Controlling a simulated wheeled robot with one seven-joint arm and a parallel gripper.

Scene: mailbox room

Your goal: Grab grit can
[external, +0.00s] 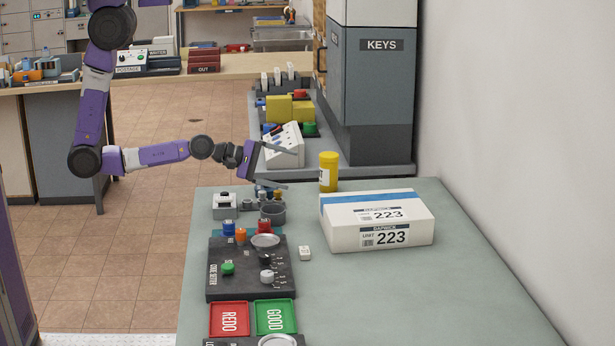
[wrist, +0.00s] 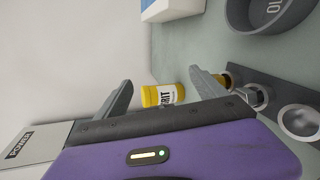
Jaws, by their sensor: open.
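The grit can (external: 328,172) is a yellow cylinder with a white label. It stands upright near the far edge of the grey-green table (external: 330,290), behind the white parcel. In the wrist view the grit can (wrist: 163,95) shows its "RIT" lettering and lies between the two fingers in the picture, a little beyond them. My gripper (external: 287,168) is open and empty, to the left of the can and apart from it. In the wrist view my gripper (wrist: 165,92) has its fingers spread wide.
The white parcel marked 223 (external: 376,220) stands just in front of the can. The grey KEYS cabinet (external: 370,90) rises behind the can. The table's right side is clear.

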